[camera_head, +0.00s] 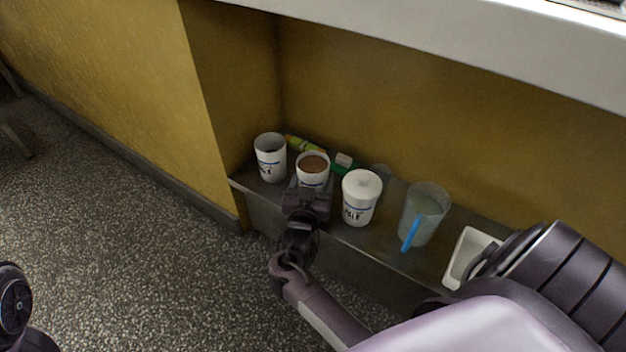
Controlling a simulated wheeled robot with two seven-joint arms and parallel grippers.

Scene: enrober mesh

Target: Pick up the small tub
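Three white tubs with dark lettering stand on the recessed shelf. The left one (270,158) is open at the top. The middle one (313,172) is open and holds something brown. I cannot tell for sure which is the small tub. My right gripper (310,190) is at the front of the middle tub, its fingers seemingly on either side and hiding its lower part. Whether they press on it is not clear. My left gripper is out of view.
A clear jug (426,212) with a blue handle stands right of the lidded tub. A white tray (467,257) lies farther right. A yellow-green item (305,145) and a green item (345,162) lie behind the tubs. The counter (470,42) overhangs the shelf (385,242).

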